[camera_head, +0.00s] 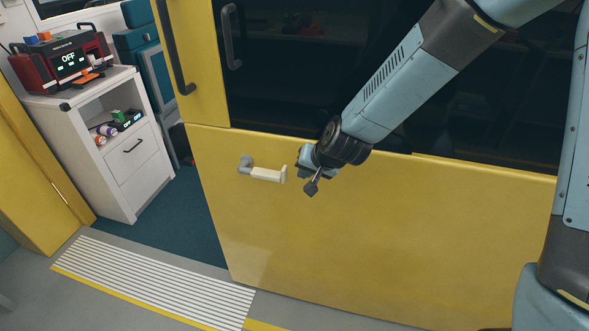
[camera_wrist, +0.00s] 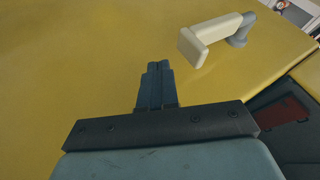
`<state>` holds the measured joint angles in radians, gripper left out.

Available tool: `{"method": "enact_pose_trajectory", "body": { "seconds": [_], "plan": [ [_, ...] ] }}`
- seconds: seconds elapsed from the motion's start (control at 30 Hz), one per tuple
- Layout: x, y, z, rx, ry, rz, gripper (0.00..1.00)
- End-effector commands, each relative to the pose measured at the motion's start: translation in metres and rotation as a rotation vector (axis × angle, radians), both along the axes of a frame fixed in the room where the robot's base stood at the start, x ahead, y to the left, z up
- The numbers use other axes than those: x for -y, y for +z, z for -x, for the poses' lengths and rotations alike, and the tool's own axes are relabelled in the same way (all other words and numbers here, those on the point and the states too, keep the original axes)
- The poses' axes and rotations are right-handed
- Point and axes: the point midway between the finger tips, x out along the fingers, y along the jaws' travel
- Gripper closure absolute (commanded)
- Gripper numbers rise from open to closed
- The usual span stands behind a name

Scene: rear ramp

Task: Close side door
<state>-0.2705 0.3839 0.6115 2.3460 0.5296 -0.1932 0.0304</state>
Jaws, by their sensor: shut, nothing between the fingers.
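The yellow side door (camera_head: 360,235) with a dark window stands to the right of an open doorway. Its handle (camera_head: 265,174) has a grey base and a cream grip that points right. My gripper (camera_head: 311,188) is just right of the handle's free end and in front of the door. In the wrist view the shut, empty fingers (camera_wrist: 155,68) point at the yellow door panel (camera_wrist: 90,60). The cream handle (camera_wrist: 212,38) is up and right of them there, apart from the fingertips. Whether the fingers touch the panel I cannot tell.
The doorway shows a white cabinet (camera_head: 110,140) with a red device (camera_head: 65,62) on top. A ribbed sill with a yellow edge (camera_head: 150,285) crosses the floor. Dark vertical grab bars (camera_head: 231,38) are above the handle. A yellow frame (camera_head: 40,160) is at left.

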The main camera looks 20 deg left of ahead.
Motion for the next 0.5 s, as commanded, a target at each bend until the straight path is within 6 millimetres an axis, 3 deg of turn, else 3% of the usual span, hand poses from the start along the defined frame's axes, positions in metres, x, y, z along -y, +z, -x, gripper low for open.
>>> {"method": "enact_pose_trajectory", "body": {
  "seconds": [0.2, 0.5],
  "plan": [
    [-0.017, 0.000, 0.002, -0.001, 0.000, 0.000, 1.00],
    [-0.026, 0.000, 0.002, 0.000, -0.001, 0.000, 1.00]
  ]
}}
